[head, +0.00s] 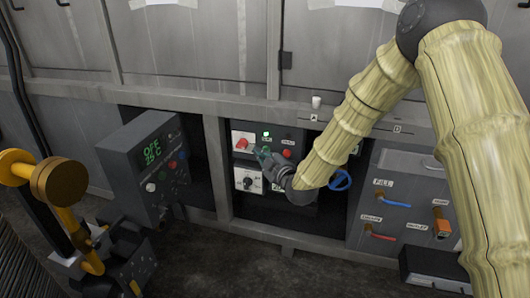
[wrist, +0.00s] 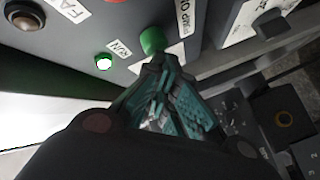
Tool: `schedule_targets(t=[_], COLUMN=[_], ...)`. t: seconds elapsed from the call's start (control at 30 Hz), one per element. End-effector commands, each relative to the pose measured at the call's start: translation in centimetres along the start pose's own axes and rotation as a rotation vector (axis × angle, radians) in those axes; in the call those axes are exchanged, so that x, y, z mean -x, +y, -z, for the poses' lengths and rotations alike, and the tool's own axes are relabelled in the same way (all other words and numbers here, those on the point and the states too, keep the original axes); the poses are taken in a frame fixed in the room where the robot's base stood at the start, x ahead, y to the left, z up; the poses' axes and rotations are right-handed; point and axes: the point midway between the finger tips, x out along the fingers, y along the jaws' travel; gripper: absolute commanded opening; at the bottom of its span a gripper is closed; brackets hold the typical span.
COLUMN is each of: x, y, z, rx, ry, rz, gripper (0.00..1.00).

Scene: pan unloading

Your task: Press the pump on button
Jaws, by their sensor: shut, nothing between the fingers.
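The green pump on button (wrist: 152,40) stands out from a grey panel in the wrist view, beside a white label of which "PUMP O" can be read. My gripper (wrist: 158,66) is shut and empty, its tips right at the button's near side; I cannot tell whether they touch it. In the head view my gripper (head: 263,152) is at the upper panel and hides the button. A green lamp (wrist: 103,62) labelled RUN is lit beside the button; a lit green lamp also shows in the head view (head: 266,133).
A red button (head: 287,153) is right of my gripper, and a red switch (head: 243,141) is left. A white panel with a black knob (head: 248,183) is below. A blue handwheel (head: 340,180) is right. A grey box with an "OFF" display (head: 150,165) stands left.

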Motion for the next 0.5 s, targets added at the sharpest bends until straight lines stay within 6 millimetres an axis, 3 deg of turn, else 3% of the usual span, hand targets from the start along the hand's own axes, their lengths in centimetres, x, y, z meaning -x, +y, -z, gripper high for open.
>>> schedule_targets(t=[0.5], x=[0.95], y=[-0.67], z=[0.67], rx=[0.000], ry=[0.000], rz=[0.000], gripper=[0.00])
